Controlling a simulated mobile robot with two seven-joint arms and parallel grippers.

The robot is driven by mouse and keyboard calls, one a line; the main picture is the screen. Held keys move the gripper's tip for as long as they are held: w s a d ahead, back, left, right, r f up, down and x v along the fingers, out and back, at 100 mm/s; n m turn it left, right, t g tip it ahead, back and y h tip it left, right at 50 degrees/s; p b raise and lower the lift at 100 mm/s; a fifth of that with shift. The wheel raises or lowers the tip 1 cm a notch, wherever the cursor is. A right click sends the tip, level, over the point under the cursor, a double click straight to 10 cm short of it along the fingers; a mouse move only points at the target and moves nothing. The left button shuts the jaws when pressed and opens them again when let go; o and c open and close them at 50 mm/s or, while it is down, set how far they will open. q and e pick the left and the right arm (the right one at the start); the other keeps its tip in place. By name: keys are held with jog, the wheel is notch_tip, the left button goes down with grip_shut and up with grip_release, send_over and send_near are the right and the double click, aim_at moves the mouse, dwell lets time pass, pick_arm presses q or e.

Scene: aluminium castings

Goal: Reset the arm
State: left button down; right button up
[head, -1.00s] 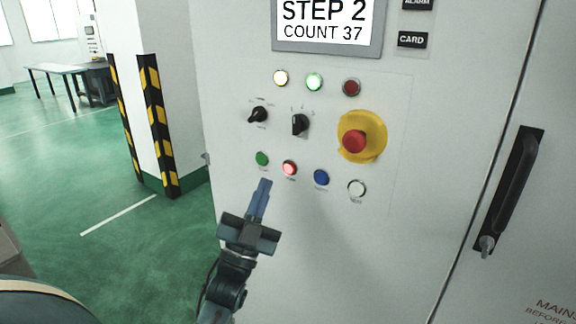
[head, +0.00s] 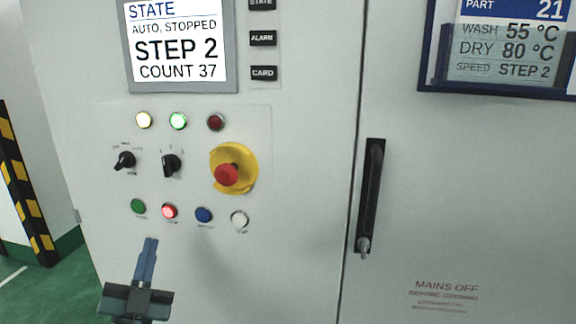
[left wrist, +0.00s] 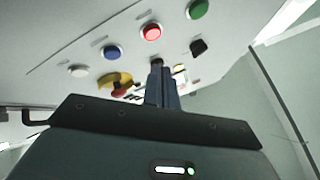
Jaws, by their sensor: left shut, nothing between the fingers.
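My left gripper (head: 150,248) is shut and empty in the head view. Its fingertips point up, just below the lit red button (head: 169,211) and the green button (head: 138,206); I cannot tell the exact gap to the panel. In the left wrist view my left gripper (left wrist: 157,68) also shows shut, with the red button (left wrist: 151,32) just above its tips. My right gripper is in neither view.
The grey cabinet panel carries a blue button (head: 204,215), a white button (head: 240,219), two black selector knobs and a red emergency stop (head: 227,174) on yellow. The screen (head: 179,44) reads "AUTO, STOPPED, STEP 2, COUNT 37". A black door handle (head: 370,195) stands out at right.

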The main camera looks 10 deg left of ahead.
pick_arm(q)
jog(key=s+d+f+n+g+h, duration=0.1)
jog(key=s+d+f+g, duration=0.4)
jog(key=f, duration=0.4)
jog(key=s+d+f+n+g+h+p, duration=0.1)
jog(key=s+d+f+g, duration=0.4)
jog(key=f, duration=0.4)
jog(key=s+d+f+n+g+h+p, duration=0.1)
jog(key=s+d+f+g, duration=0.4)
jog(key=f, duration=0.5)
jog(key=s, duration=0.2)
jog(key=shift+s+d+n+h, duration=0.2)
jog(key=shift+s+n+h, duration=0.1)
jog(key=shift+s+h, duration=0.1)
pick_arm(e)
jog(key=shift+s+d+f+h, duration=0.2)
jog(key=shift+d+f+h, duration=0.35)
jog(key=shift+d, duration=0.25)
pick_arm(q)
jog(key=shift+w, duration=0.1)
